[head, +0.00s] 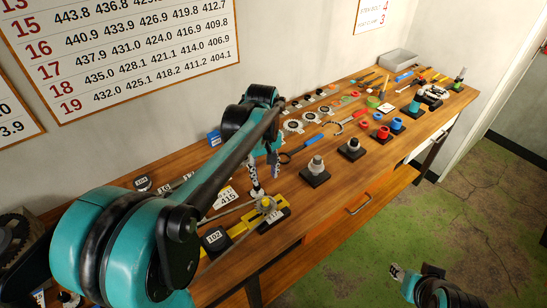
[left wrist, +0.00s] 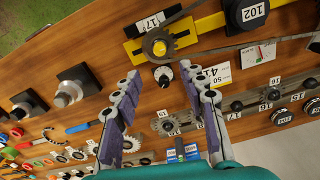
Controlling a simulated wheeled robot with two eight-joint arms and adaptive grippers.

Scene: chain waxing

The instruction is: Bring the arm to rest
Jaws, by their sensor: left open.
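My left arm, teal and black, reaches in from the lower left over the wooden bench (head: 290,228) in the head view. My left gripper (head: 264,172) hangs above the bench, behind the small toothed wheel (head: 267,203) on the yellow bar fixture. In the left wrist view its two purple-padded fingers (left wrist: 165,108) are spread apart with nothing held between them. That view shows the toothed wheel (left wrist: 160,43) beyond the fingertips, apart from them. My right gripper (head: 396,272) shows only in part at the lower right of the head view, off the bench over the floor; its jaws are unclear.
A numbered black block marked 102 (head: 214,238) and a card marked 415 (head: 228,197) lie near the left gripper. Black-based posts (head: 315,170), a blue-handled tool (head: 308,142) and several small parts crowd the bench. The green-brown floor (head: 470,210) at right is clear.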

